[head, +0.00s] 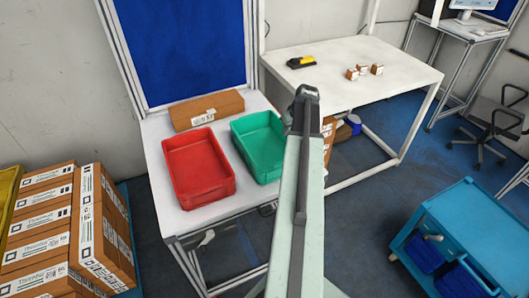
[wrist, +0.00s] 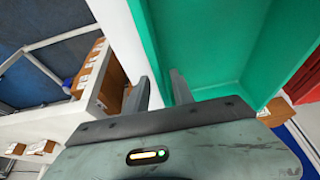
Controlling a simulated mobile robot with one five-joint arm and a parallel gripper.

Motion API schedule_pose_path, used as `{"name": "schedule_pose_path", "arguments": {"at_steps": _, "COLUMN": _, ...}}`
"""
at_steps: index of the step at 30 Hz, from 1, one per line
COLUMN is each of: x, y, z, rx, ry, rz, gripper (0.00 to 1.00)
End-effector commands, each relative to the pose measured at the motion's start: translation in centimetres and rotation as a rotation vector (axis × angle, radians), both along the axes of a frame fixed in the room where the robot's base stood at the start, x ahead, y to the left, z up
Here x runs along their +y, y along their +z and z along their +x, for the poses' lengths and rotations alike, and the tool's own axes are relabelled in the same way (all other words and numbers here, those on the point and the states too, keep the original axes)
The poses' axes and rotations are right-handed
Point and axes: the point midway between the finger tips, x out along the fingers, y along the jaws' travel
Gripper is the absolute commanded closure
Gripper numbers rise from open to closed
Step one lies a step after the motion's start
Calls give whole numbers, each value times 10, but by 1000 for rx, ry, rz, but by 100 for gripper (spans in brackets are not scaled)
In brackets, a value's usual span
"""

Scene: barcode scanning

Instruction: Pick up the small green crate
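The small green crate (head: 259,143) stands upright and looks empty on the white table, beside the red crate. My gripper is at the crate's right side in the head view, where my arm hides its fingertips. In the wrist view my gripper (wrist: 162,90) has its two fingers apart. The right finger is on the inner side of the crate's green wall (wrist: 152,45) and the left finger is on its outer side. The wall's rim runs down between them, with a gap showing at the left finger. The crate's interior fills the upper right of this view.
The red crate (head: 198,167) is just left of the green one. A long cardboard box (head: 207,110) lies behind them. A second white table (head: 340,62) at the back right holds a yellow-black scanner (head: 301,62) and several small boxes. Stacked cartons (head: 70,225) stand at left.

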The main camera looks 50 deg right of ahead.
Motion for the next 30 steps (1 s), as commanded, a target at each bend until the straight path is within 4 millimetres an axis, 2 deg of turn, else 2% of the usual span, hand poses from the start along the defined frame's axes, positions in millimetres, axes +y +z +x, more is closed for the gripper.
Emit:
{"name": "schedule_pose_path", "arguments": {"at_steps": 2, "x": 0, "y": -5, "z": 2, "rx": 0, "ry": 1, "rz": 0, "gripper": 71}}
{"name": "schedule_pose_path", "arguments": {"at_steps": 10, "x": -5, "y": -47, "z": 22, "rx": 0, "ry": 2, "rz": -1, "gripper": 71}}
{"name": "schedule_pose_path", "arguments": {"at_steps": 17, "x": -4, "y": -44, "z": 24, "rx": 0, "ry": 1, "rz": 0, "gripper": 71}}
{"name": "schedule_pose_path", "arguments": {"at_steps": 18, "x": -4, "y": -44, "z": 24, "rx": 0, "ry": 1, "rz": 0, "gripper": 74}}
{"name": "schedule_pose_path", "arguments": {"at_steps": 21, "x": -4, "y": -44, "z": 24, "rx": 0, "ry": 2, "rz": 0, "gripper": 100}}
{"name": "schedule_pose_path", "arguments": {"at_steps": 30, "x": -4, "y": -44, "z": 25, "rx": 0, "ry": 2, "rz": 0, "gripper": 100}}
